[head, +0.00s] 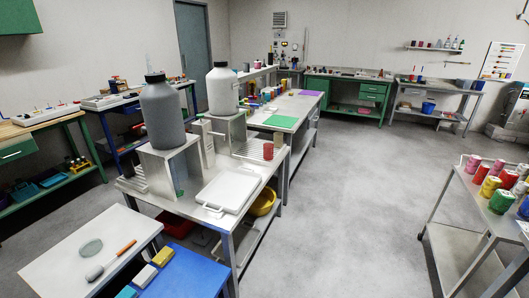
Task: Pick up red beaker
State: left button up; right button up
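A small red beaker (268,151) stands upright on the metal bench (190,208), near its right edge, behind a white tray (229,189). A red container (481,174) also stands among several coloured ones on the cart at the right. Neither of my grippers shows in the head view.
A grey jug (163,115) and a white jug (222,90) with black caps stand on metal stands on the bench. The wheeled cart (459,212) is at the right, and a blue-topped table (190,275) is at the lower left. The grey floor (345,200) between is clear.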

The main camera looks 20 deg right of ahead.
aim_at(268, 151)
jog(key=i+l+u, duration=0.15)
jog(key=i+l, duration=2.05)
jog(key=l, duration=0.15)
